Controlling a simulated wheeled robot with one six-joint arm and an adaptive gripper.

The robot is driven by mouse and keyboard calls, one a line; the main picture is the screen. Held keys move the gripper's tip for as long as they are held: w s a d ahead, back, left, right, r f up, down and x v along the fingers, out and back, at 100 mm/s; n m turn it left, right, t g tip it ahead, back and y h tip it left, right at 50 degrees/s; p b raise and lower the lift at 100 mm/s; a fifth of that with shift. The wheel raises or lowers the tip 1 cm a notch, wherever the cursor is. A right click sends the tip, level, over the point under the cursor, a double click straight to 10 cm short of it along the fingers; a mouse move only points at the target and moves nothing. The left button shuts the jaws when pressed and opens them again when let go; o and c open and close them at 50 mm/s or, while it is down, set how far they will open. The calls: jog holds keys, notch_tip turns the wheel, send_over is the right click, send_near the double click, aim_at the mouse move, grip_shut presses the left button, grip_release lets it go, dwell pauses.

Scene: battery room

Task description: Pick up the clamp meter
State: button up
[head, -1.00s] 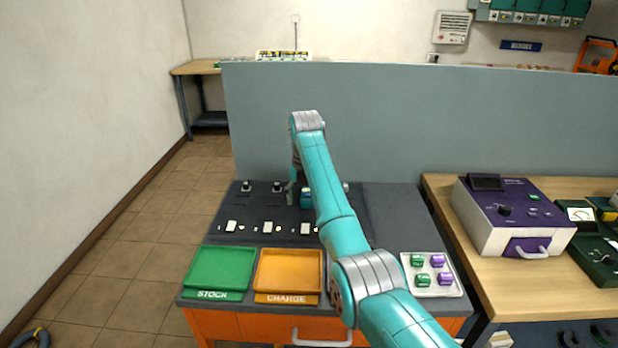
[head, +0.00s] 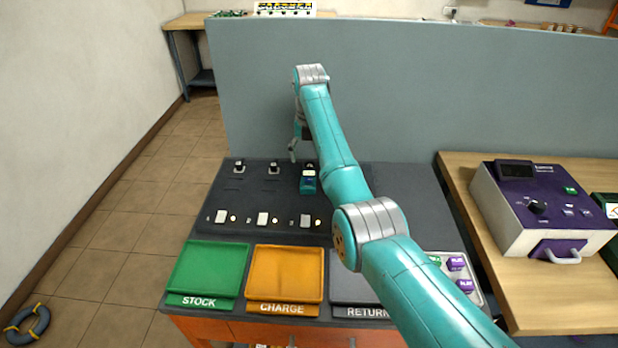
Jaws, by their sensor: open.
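I cannot make out a clamp meter for certain in the head view. My gripper (head: 297,150) is above the far part of the dark bench top, close to the grey partition. It is open, and I see nothing held in it. It is small in view and partly hidden by my own arm. A teal block (head: 309,183) stands on the dark board just below and right of it, apart from it.
Green STOCK (head: 207,271), orange CHARGE (head: 286,273) and grey RETURN (head: 352,290) trays line the bench front. The grey partition (head: 420,90) rises behind. A purple-and-white charger (head: 540,205) stands on the right table. A blue-grey ring (head: 28,325) lies on the floor at left.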

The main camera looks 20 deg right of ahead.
aim_at(309, 174)
jog(key=shift+s+a+f, duration=0.1)
jog(key=shift+s+f, duration=0.05)
jog(key=shift+f, duration=1.45)
jog(key=shift+s+f, duration=0.1)
jog(key=shift+f, duration=1.45)
jog(key=shift+c, duration=0.2)
